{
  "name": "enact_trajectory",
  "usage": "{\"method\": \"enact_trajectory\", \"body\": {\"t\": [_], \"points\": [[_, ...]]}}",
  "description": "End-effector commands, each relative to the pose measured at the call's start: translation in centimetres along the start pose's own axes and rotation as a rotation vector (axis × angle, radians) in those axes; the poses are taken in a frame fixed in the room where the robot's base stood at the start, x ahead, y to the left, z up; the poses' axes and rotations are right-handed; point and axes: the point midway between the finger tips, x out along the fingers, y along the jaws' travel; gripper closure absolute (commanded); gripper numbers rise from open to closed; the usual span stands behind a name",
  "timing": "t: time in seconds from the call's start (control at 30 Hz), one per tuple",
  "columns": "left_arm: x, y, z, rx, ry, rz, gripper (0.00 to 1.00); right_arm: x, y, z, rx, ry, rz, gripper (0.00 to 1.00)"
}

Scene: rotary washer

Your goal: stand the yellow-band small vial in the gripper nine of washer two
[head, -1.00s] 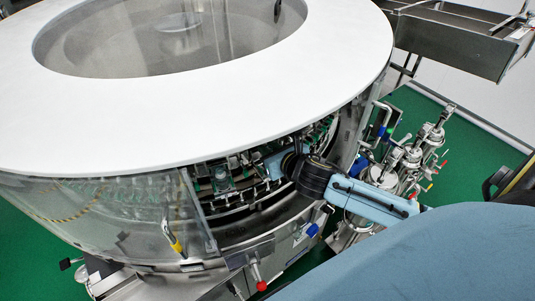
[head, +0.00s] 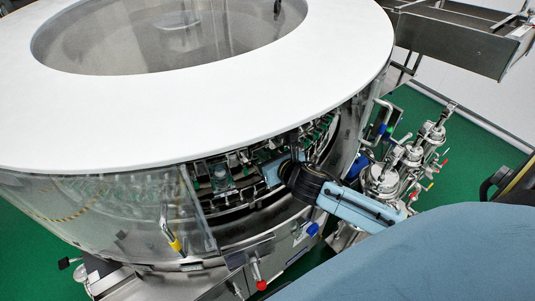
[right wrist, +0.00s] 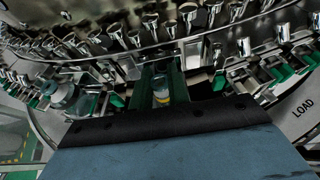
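The yellow-band small vial (right wrist: 161,91) shows in the right wrist view, a small clear vial with a yellow band near its lower visible end. My right gripper (right wrist: 162,84) has a green-padded finger on each side of it and appears shut on it. In the head view my right gripper (head: 272,172) reaches through the opening in the side of the washer (head: 330,105), under its white top. The vial is hidden there. The washer's ring of grippers (right wrist: 100,82) lies around and behind the vial. I cannot read which one is number nine. My left gripper is out of view.
Another clear vial (right wrist: 62,94) stands in the ring to the left. The clear guard (head: 110,215) borders the opening on the left. A plate marked LOAD (right wrist: 301,108) is at the right. Pipework (head: 410,155) stands outside.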

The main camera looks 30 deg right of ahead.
Motion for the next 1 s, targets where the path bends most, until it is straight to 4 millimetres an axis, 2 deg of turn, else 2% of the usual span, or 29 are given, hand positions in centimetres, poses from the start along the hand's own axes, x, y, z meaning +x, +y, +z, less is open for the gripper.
{"method": "enact_trajectory", "body": {"t": [0.03,0.17,0.43,0.57,0.67,1.0], "points": [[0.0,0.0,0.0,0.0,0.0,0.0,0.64,0.0,0.0,0.0,-0.001,0.0,0.0,0.78],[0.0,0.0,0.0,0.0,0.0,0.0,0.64,0.0,0.0,0.0,0.0,0.0,0.0,0.61],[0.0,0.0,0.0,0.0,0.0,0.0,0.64,0.0,0.0,0.1,0.0,0.0,0.0,0.61],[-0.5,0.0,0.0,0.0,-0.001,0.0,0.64,-0.4,0.0,0.9,0.0,-0.002,0.0,0.61],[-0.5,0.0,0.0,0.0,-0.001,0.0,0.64,-1.7,-0.1,0.7,-0.004,0.002,0.0,0.61],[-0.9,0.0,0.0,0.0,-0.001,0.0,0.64,-8.8,0.0,0.7,-0.002,0.003,0.0,0.61]]}}
